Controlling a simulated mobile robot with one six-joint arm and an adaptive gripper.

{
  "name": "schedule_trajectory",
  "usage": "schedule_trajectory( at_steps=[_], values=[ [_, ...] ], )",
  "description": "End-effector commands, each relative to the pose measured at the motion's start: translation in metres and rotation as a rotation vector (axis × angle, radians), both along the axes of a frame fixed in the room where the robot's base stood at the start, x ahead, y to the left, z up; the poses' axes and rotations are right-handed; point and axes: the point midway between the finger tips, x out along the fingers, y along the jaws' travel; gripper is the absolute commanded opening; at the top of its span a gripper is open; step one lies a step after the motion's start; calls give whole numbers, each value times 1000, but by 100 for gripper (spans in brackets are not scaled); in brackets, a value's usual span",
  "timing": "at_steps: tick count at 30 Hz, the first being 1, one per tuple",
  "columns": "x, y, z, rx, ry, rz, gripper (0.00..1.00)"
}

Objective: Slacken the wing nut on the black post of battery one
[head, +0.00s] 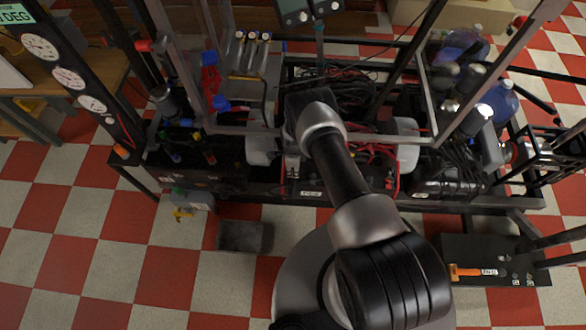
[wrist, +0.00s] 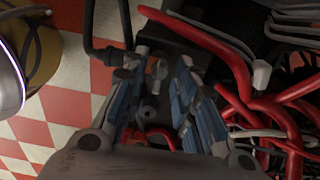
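In the wrist view my gripper (wrist: 158,68) is open, its two blue-padded fingers apart. Between and just beyond the fingertips is a small dark post with brownish metal parts (wrist: 157,70), perhaps the wing nut on its post. It is too dark and small to tell its wings or whether a finger touches it. A black battery-like body (wrist: 180,42) lies behind it, mostly in shadow. A black cable (wrist: 100,48) runs to a fitting by the left fingertip. In the head view my own wrist hides most of this spot, and battery labels cannot be read.
Thick red cables (wrist: 225,50) crowd the right side of the wrist view, with a red loop (wrist: 160,136) low between the fingers. In the head view, frame bars (head: 225,130) cross around my arm. A grey tray (head: 242,237) lies on the checkered floor. Floor at left is clear.

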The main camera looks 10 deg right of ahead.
Motion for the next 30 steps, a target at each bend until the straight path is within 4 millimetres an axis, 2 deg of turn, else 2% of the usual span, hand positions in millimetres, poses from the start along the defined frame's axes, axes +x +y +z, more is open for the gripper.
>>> schedule_trajectory(
  at_steps=[4,15,30],
  values=[
    [0,0,0,0,0,0,25],
    [0,0,0,0,0,0,1],
    [-1,0,0,0,1,20,0]
  ],
)
